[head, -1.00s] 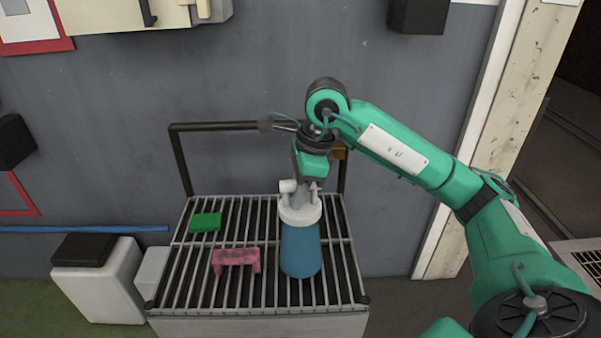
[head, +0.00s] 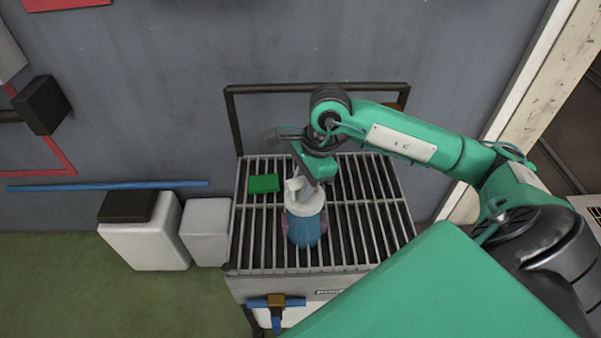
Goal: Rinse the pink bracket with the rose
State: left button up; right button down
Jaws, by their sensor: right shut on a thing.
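My right gripper (head: 297,182) reaches in from the right and is shut on the white rose (head: 304,202), which points down over the grate. A blue column (head: 303,231), which looks like water spray, runs from the rose to the grate. The pink bracket (head: 323,222) sits on the grate under the rose. Only pink slivers show at the column's sides; the rest is hidden behind the rose and the blue column. My left gripper is not in view.
A green block (head: 263,184) lies on the metal grate (head: 365,215), left of the rose. A dark rail (head: 310,87) runs behind the grate. White containers (head: 150,238) stand to its left. A blue pipe with an orange fitting (head: 276,301) is below its front edge.

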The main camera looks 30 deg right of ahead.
dwell(0.5)
jog(key=shift+s+d+f+b, duration=0.1)
jog(key=shift+s+d+b, duration=0.1)
jog(key=shift+d+b, duration=0.15)
jog(key=shift+s+d+b, duration=0.5)
jog(key=shift+s+d, duration=0.1)
jog(key=shift+d, duration=0.35)
jog(key=shift+a, duration=0.15)
jog(key=shift+w+a, duration=0.4)
jog(key=shift+a, duration=0.2)
jog(key=shift+w+a, duration=0.4)
jog(key=shift+a, duration=0.2)
